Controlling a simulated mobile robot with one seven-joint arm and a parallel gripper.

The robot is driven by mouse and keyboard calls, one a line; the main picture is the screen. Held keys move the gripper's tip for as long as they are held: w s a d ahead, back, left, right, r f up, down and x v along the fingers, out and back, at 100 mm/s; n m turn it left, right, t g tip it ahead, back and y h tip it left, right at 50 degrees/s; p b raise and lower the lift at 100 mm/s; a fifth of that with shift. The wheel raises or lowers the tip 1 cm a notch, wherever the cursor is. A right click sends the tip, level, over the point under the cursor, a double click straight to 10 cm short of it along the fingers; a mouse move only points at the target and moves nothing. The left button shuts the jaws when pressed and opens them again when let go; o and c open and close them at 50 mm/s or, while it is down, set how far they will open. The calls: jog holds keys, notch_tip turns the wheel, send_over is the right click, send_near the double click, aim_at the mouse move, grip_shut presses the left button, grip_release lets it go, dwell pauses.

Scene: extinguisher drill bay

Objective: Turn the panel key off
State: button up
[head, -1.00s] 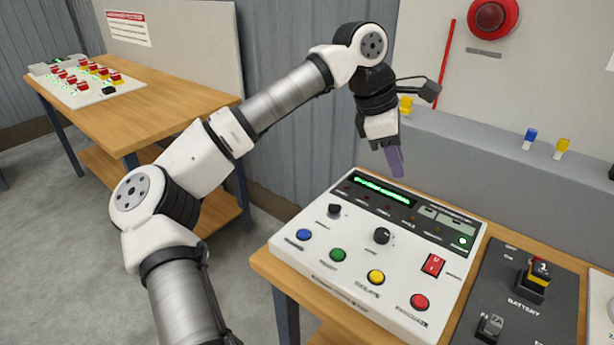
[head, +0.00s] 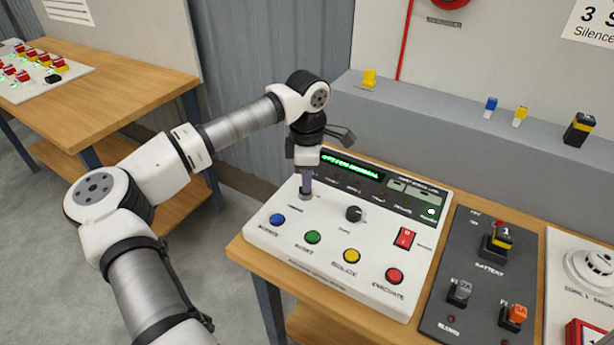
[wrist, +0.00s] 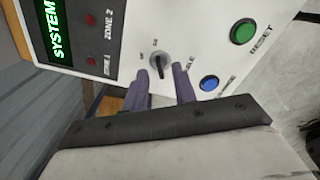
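The panel key (wrist: 160,60) is a small dark round switch with a lighter bar across it, on the white control panel (head: 330,255). In the wrist view, small markings sit around it; which setting it points to is unclear. My gripper (wrist: 160,74) has two purple fingers, spread apart with a gap between them. The key appears in line with that gap, just beyond the fingertips; contact is not visible. In the head view, my gripper (head: 305,192) points down at the panel's left part and mostly hides the key. The green display (head: 350,166) reads "SYSTEM NORMAL".
Close by are a second dark knob (head: 355,214), blue (head: 278,220), green (head: 312,237), yellow (head: 352,256) and red (head: 395,276) buttons, and a red rocker switch (head: 404,238). A dark battery board (head: 460,270) is to the right. A grey ledge (head: 430,120) runs behind.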

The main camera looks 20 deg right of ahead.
jog(key=shift+f, duration=0.95)
grip_shut()
